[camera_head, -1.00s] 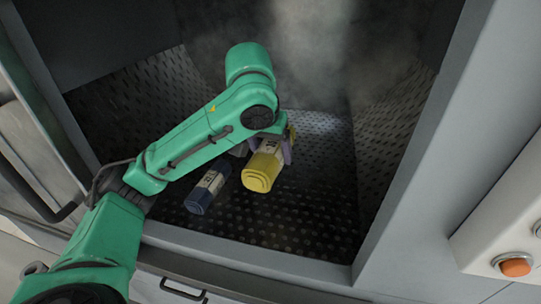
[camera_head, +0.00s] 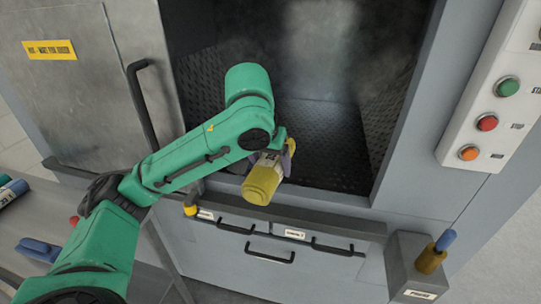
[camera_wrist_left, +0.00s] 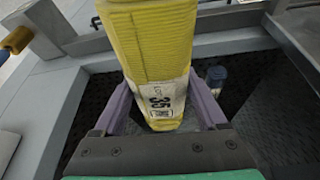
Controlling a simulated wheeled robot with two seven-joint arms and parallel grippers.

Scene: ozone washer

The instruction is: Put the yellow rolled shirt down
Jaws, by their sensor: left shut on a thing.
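The yellow rolled shirt (camera_head: 262,184) has a white printed label. My left gripper (camera_head: 285,155) is shut on it, a purple finger showing beside the roll. In the left wrist view the yellow roll (camera_wrist_left: 152,45) lies between both purple fingers and reaches out past the chamber's edge. It looks raised, in front of the lower front of the washer opening. A dark blue roll (camera_wrist_left: 215,76) stays on the perforated chamber floor (camera_wrist_left: 255,75), mostly hidden by a finger. My right gripper is not in view.
The washer's sill (camera_head: 330,192) runs below the roll, with handles (camera_head: 268,254) under it. A control panel (camera_head: 490,105) with colored buttons is at right. A side table (camera_head: 40,205) at left holds a blue item (camera_head: 38,248) and a green roll (camera_head: 12,190). The door (camera_head: 85,85) stands left.

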